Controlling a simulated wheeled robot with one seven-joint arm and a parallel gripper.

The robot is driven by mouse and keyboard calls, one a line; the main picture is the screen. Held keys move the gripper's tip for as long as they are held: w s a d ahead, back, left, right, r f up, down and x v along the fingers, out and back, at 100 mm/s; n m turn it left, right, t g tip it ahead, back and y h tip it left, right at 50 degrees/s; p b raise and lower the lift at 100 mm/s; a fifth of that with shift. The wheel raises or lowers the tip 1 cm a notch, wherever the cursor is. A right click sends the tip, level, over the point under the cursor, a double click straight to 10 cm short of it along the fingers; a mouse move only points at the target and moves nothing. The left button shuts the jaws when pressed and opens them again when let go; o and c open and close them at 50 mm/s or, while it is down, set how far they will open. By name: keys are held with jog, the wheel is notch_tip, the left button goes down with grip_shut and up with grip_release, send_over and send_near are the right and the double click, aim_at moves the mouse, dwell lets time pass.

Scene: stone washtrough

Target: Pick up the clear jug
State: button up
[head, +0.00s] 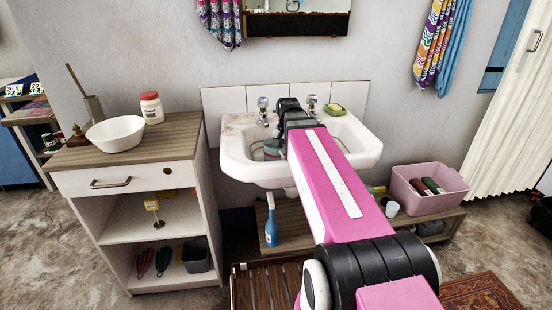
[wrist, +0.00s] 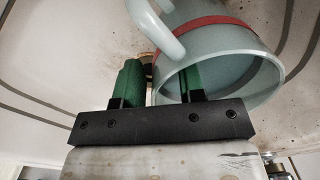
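The clear jug (wrist: 262,62) is pale blue-grey with a red band and a curved handle. It lies tilted in the white basin (head: 245,168), its mouth toward the wrist camera. In the head view a piece of it (head: 272,149) shows left of my arm. My gripper (wrist: 160,84) has green fingers set apart, with a gap between them. The right finger overlaps the jug's mouth, and the left finger is outside it, below the handle. I cannot tell whether either finger touches the jug. My gripper's tips are hard to make out in the head view.
Two taps (head: 263,106) and a green soap dish (head: 335,110) are at the basin's back. A cabinet with a white bowl (head: 116,133) and a jar (head: 151,107) stands left. A pink crate (head: 428,187) and a blue bottle (head: 271,228) are on the low shelf below.

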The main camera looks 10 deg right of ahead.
jog(key=shift+f, duration=0.4)
grip_shut()
jog(key=shift+r, duration=0.1)
jog(key=shift+r, duration=0.55)
jog(key=s, duration=0.4)
jog(key=shift+s, duration=0.4)
notch_tip(320, 180, up, 24)
jog(key=w, duration=0.1)
dwell(1.6)
jog(key=shift+f, duration=0.1)
